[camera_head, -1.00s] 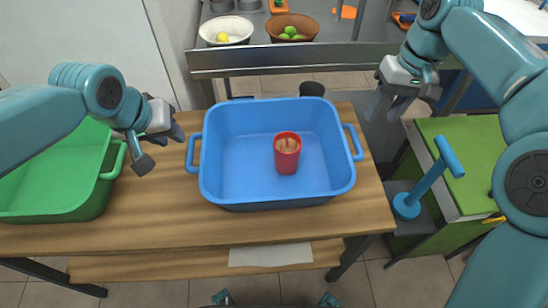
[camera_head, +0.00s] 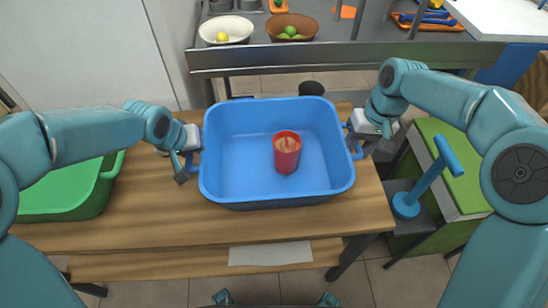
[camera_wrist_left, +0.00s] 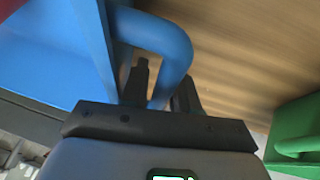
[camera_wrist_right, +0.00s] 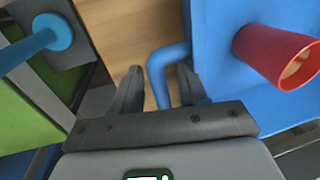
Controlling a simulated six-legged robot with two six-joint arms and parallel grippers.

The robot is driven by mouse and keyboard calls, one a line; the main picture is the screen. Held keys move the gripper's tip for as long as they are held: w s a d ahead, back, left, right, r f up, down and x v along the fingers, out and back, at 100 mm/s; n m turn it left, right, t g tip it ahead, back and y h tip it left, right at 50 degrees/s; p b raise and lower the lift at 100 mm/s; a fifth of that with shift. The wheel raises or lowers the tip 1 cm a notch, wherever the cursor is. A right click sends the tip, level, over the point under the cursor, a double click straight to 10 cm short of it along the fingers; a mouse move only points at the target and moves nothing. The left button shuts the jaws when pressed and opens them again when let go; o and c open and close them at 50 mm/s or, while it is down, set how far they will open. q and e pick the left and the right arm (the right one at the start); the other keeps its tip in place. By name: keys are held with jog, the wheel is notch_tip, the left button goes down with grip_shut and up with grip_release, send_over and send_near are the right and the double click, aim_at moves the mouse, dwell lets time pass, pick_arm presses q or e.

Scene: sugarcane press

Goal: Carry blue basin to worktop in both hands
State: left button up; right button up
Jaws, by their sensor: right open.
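The blue basin (camera_head: 230,193) sits upright on the wooden table, with a red cup (camera_head: 287,152) standing inside it. My left gripper (camera_head: 187,166) is at the basin's left handle. In the left wrist view the blue handle (camera_wrist_left: 165,42) passes between its fingers (camera_wrist_left: 162,85); whether they grip it is unclear. My right gripper (camera_head: 366,148) is at the basin's right handle (camera_head: 357,154). In the right wrist view its fingers (camera_wrist_right: 158,90) are open on either side of the handle (camera_wrist_right: 158,67). The red cup also shows there (camera_wrist_right: 277,55).
A green basin (camera_head: 75,194) stands on the wooden table (camera_head: 150,222) at left. A blue lever tool (camera_head: 425,180) stands at right beside a green-topped cabinet (camera_head: 470,145). Behind, a grey counter (camera_head: 330,58) holds two bowls of fruit (camera_head: 226,28).

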pick_arm(q)
jog(key=c, duration=0.3)
pick_arm(e)
jog(key=c, duration=0.3)
pick_arm(q)
grip_shut()
pick_arm(e)
grip_shut()
pick_arm(q)
jog(key=shift+r, duration=0.1)
pick_arm(e)
jog(key=shift+r, duration=0.1)
